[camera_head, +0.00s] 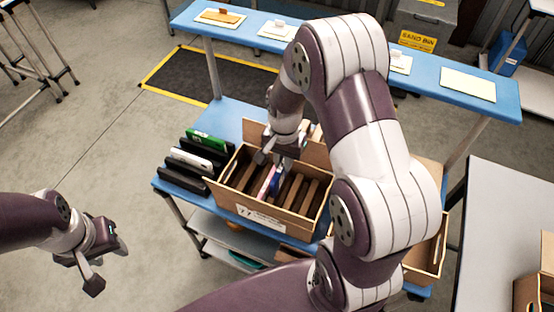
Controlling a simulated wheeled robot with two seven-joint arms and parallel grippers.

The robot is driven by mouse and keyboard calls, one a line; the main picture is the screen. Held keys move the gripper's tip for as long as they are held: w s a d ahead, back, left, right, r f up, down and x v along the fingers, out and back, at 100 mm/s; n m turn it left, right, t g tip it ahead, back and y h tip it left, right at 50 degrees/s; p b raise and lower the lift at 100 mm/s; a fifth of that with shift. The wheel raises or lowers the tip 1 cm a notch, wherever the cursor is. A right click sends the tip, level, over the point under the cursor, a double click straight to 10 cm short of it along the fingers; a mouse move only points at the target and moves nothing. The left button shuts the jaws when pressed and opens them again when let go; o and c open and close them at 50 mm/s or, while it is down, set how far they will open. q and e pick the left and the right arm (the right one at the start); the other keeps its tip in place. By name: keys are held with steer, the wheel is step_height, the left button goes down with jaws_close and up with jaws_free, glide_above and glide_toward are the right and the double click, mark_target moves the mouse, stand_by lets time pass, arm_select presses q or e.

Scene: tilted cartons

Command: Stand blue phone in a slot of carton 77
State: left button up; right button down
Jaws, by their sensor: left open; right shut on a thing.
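Carton 77 (262,217) is a tilted brown box with several slots between brown dividers, on the blue table, its "77" label facing me. My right gripper (279,160) is over the carton, pointing down, and is shut on the blue phone (277,182). The phone's lower part is down among the dividers; whether it rests on the slot floor is hidden. A pink and white item (265,182) stands in the carton just left of the phone. My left gripper (106,264) is open and empty, off to the left above the floor.
Left of the carton, black holders bear a green item (207,139) and a white item (191,158). A second carton (428,250) is at the right, partly behind my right arm. A raised blue shelf (330,42) with several small items runs along the back.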

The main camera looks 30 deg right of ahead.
mark_target(283, 179)
steer(key=shift+s+f, duration=0.35)
steer(key=shift+f, duration=0.25)
steer(key=shift+w+a+f+b, duration=0.1)
steer(key=shift+w+f+b, duration=0.35)
steer(key=shift+f+b, duration=0.15)
steer(key=shift+f, duration=0.4)
steer(key=f+b, duration=0.2)
steer(key=shift+s+f+b, duration=0.1)
steer(key=shift+s+b, duration=0.15)
steer(key=shift+b, duration=0.15)
step_height(283, 179, down, 3)
steer(key=b, duration=0.3)
steer(key=shift+w+f, duration=0.15)
arm_select(q)
step_height(283, 179, down, 10)
steer(key=b, duration=0.2)
steer(key=shift+b, duration=0.3)
arm_select(e)
steer(key=shift+f, duration=2.15)
arm_select(q)
steer(key=shift+f, duration=0.2)
arm_select(e)
steer(key=shift+f, duration=0.25)
